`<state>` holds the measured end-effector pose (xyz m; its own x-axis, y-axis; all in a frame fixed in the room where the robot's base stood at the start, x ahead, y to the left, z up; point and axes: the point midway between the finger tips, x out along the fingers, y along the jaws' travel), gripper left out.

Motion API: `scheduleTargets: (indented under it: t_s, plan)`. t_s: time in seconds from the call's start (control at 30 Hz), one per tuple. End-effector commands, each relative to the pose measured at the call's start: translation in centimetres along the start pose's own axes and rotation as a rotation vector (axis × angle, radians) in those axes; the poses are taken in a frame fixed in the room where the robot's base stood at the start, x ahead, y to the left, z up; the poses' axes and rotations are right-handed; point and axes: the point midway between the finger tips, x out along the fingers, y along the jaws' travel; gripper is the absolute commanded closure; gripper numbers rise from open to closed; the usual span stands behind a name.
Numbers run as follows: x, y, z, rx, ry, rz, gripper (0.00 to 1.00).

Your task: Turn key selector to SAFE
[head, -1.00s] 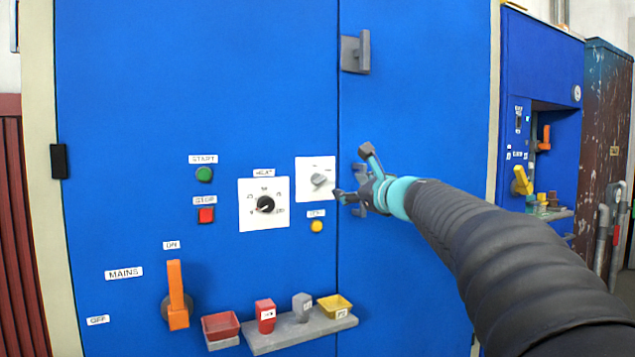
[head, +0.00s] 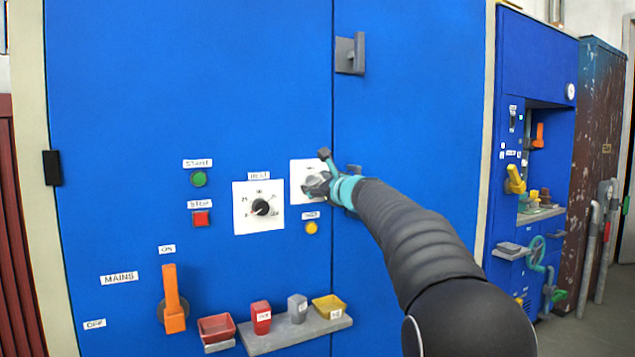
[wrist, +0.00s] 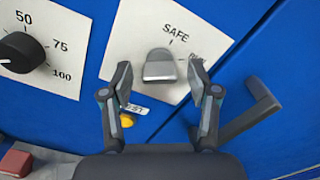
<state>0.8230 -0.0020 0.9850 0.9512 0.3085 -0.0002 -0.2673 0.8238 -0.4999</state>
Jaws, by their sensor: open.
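The key selector is a grey knob (wrist: 160,66) on a white plate (wrist: 128,36) marked SAFE at the top and a second, partly blurred label to the right. In the wrist view the knob lies between and just beyond the tips of my open gripper (wrist: 161,80), with a finger on each side. I cannot tell whether either finger touches it. In the head view my gripper (head: 318,182) covers most of the knob, and the plate (head: 305,168) shows around it.
The HEAT dial (head: 261,207) is left of the selector, with a yellow button (head: 311,228) below. A grey door handle (wrist: 252,112) stands out close to the right finger. A shelf (head: 290,333) with small bins is lower down. An orange MAINS lever (head: 173,300) is at lower left.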

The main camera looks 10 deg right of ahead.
Motion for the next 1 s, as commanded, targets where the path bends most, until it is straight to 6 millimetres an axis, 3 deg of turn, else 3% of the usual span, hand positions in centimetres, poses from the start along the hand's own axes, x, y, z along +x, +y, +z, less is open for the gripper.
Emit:
scheduleTargets:
  t_s: [0.27, 0.5, 1.0]
  plan:
    - [0.11, 0.02, -0.01, 0.000, 0.000, 0.000, 0.40]
    - [0.10, 0.02, -0.01, 0.000, 0.000, 0.000, 1.00]
    - [0.10, 0.15, -0.22, -0.114, -0.001, 0.000, 1.00]
